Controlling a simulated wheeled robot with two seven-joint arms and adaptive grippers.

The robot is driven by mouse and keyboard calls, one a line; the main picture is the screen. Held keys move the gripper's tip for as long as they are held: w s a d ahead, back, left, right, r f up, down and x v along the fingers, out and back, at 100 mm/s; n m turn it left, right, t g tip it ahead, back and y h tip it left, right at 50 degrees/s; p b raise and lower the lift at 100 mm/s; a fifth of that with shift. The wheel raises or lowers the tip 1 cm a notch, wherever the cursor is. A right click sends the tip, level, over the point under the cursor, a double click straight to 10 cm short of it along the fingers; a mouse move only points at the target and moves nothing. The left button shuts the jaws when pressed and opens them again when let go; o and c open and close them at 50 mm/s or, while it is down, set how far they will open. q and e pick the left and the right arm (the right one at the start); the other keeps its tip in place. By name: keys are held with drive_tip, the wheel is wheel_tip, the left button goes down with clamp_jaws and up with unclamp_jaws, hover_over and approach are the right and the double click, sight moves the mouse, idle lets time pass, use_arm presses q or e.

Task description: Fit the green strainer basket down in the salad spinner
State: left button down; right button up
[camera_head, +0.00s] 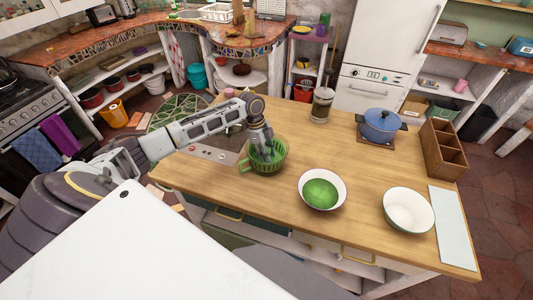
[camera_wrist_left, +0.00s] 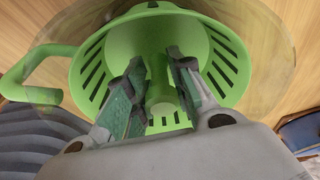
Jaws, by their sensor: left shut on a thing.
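The green strainer basket (camera_head: 279,160) is at the left part of the wooden counter. In the left wrist view the basket (camera_wrist_left: 225,65) shows its slotted wall and a central post (camera_wrist_left: 161,100). My left gripper (camera_head: 267,150) reaches down inside it. In the wrist view the fingers of my left gripper (camera_wrist_left: 157,72) are on either side of the post, shut on it. A clear round bowl, the salad spinner (camera_wrist_left: 268,45), surrounds the basket, with a green handle (camera_wrist_left: 25,70) at the left. How deep the basket sits in it is hard to tell. My right gripper is not in view.
A white bowl (camera_head: 338,192) with a green inside stands right of the basket, and a plain white bowl (camera_head: 392,204) farther right. A blue pot (camera_head: 381,122), a wooden box (camera_head: 457,158), a pale board (camera_head: 447,230) and a clear jar (camera_head: 322,103) are also on the counter.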

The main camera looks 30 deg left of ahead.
use_arm(q)
drive_tip(key=shift+f, duration=0.45)
idle(0.5)
drive_tip(key=c, duration=1.2)
unclamp_jaws()
drive_tip(key=shift+o, duration=0.2)
drive_tip(key=shift+r, duration=0.1)
drive_tip(key=v, duration=1.1)
drive_tip(key=shift+a+r, duration=0.2)
drive_tip(key=shift+r, duration=0.2)
drive_tip(key=shift+s+f, duration=0.1)
drive_tip(key=shift+s, duration=0.05)
